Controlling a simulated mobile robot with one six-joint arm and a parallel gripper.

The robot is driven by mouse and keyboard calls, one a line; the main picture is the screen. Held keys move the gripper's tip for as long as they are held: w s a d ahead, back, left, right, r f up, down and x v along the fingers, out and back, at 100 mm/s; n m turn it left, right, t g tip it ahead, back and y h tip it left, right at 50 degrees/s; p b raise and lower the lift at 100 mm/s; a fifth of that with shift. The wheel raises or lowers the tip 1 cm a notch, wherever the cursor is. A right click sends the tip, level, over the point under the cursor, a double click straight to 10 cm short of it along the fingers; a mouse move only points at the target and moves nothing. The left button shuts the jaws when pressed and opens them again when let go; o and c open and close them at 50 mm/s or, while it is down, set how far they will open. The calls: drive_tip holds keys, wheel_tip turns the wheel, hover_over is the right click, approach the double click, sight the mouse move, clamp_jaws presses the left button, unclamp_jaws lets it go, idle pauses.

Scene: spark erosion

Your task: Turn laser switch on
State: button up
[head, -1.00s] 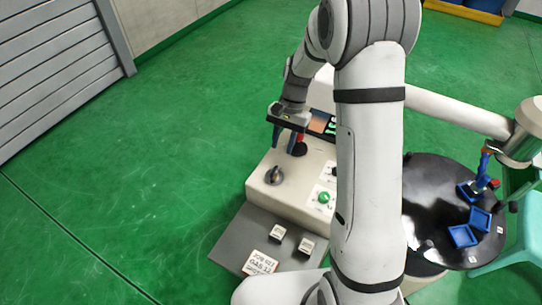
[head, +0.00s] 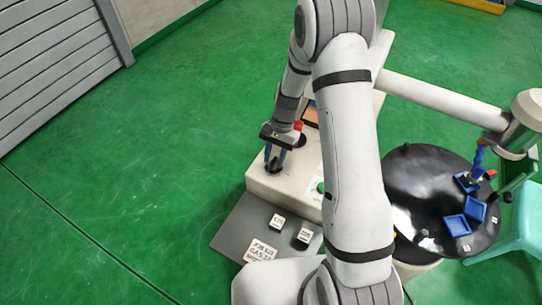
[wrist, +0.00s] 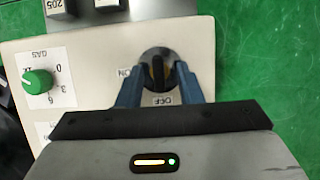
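The laser switch is a black rotary knob (wrist: 157,70) on the cream control panel (wrist: 95,75), with ON and OFF labels beside it. In the wrist view its handle runs up and down, its lower end towards OFF; ON is to the left, partly covered by a finger. My gripper (wrist: 158,72) is open, its two blue fingers on either side of the knob, with gaps visible between them and the handle. In the head view my gripper (head: 275,157) is down at the knob (head: 274,168), which the fingers partly hide.
A green GAS knob (wrist: 38,80) sits left on the panel. A red button (head: 298,126) is behind my gripper. A grey shelf (head: 235,225) with small labelled blocks lies in front. A black round table (head: 415,175) with blue trays (head: 455,225) stands right. Green floor left is free.

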clamp_jaws()
drive_tip(key=shift+a, duration=0.1)
drive_tip(key=shift+d+m+t+y+b, duration=0.1)
drive_tip(key=shift+m+t+y+b, duration=0.3)
drive_tip(key=shift+m, duration=0.5)
drive_tip(key=shift+d+m+t+y+b, duration=0.15)
drive_tip(key=shift+m+b, duration=0.3)
drive_tip(key=shift+m, duration=0.45)
drive_tip(key=m+t, duration=0.1)
drive_tip(key=m, duration=0.1)
drive_tip(key=m+t+y+b, duration=0.1)
drive_tip(key=m, duration=0.2)
drive_tip(key=shift+r+b, duration=0.1)
drive_tip(key=shift+b, duration=0.2)
drive_tip(key=m+t, duration=0.1)
drive_tip(key=m, duration=0.1)
drive_tip(key=m+b, duration=0.1)
drive_tip(key=m, duration=0.2)
drive_tip(key=shift+s+t, duration=0.1)
drive_tip(key=shift+t, duration=0.25)
drive_tip(key=shift+s+r+m+t+h+b, duration=0.1)
drive_tip(key=shift+m+t+h+b, duration=0.2)
drive_tip(key=shift+m, duration=0.75)
drive_tip(key=shift+m+t+h+b, duration=0.1)
drive_tip(key=shift+m+t, duration=0.3)
drive_tip(key=shift+m, duration=0.65)
